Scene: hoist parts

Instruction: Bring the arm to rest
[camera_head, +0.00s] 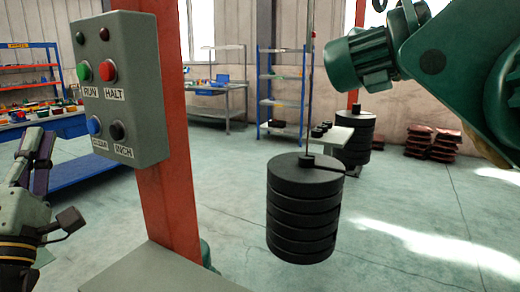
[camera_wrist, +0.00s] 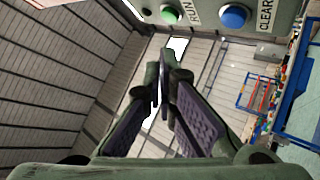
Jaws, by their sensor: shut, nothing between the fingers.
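My gripper (camera_head: 42,142) is at the left edge of the head view, fingers pointing up, left of the grey control box (camera_head: 140,85) and apart from it in the picture. In the wrist view its purple-padded fingers (camera_wrist: 160,78) come together at the tips, with nothing between them. The box carries a green RUN button (camera_head: 84,71), a red HALT button (camera_head: 108,70), a blue CLEAR button (camera_head: 94,126) and a dark INCH button (camera_head: 117,131). Two dark lamps sit above. RUN and CLEAR also show at the top of the wrist view (camera_wrist: 235,17).
The box is on an orange post (camera_head: 168,200). A stack of black weights (camera_head: 302,215) hangs on a thin rod at centre; green machinery (camera_head: 440,60) fills the upper right. Blue shelving (camera_head: 284,85) and a workbench (camera_head: 222,95) stand behind. Open floor lies between.

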